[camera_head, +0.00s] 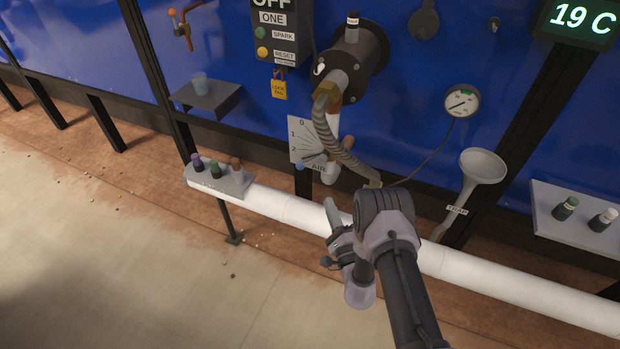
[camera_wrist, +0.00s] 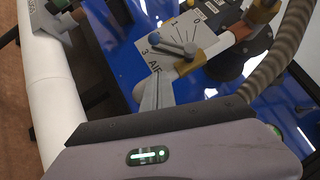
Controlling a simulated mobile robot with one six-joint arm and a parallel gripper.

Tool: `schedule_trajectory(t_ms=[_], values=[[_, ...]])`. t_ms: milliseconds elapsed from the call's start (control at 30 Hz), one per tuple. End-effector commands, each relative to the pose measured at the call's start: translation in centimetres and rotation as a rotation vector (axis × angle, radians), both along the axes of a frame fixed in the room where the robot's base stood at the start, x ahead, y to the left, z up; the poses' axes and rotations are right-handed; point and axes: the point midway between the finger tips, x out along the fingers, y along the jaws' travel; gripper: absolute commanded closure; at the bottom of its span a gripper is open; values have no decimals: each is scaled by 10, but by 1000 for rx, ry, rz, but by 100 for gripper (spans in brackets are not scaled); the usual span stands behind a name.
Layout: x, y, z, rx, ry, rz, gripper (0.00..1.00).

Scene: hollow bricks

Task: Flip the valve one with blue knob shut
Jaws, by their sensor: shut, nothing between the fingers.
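The blue knob (camera_head: 299,166) is at the end of a lever low on the white dial plate (camera_head: 306,139), which is marked 0, 1, 2 and AIR. In the wrist view the lever (camera_wrist: 172,45) lies across the plate (camera_wrist: 166,56), near the marks 2 and 3, with its blue-grey knob end (camera_wrist: 190,50). My gripper (camera_head: 331,206) is below and slightly right of the plate, over the white pipe. Its fingers (camera_wrist: 156,88) are shut and empty, their tips pointing at the plate's lower edge. They look apart from the lever.
A ribbed hose (camera_head: 340,148) hangs from the brass fitting right of the plate, close to my gripper. The white pipe (camera_head: 275,204) runs along the front. A small shelf with bottles (camera_head: 220,182) is left, a funnel (camera_head: 482,167) right.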

Motion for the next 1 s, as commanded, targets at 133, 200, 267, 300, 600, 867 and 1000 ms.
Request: schedule_trajectory(t_ms=[133,200,267,300,600,867,1000], values=[[29,11,4,1,-3,0,100],[43,17,8,-1,-4,2,100],[55,22,12,1,-3,0,100],[63,25,14,1,-3,1,100],[85,58,29,1,1,2,100],[87,63,33,2,2,0,100],[87,63,33,2,2,0,100]])
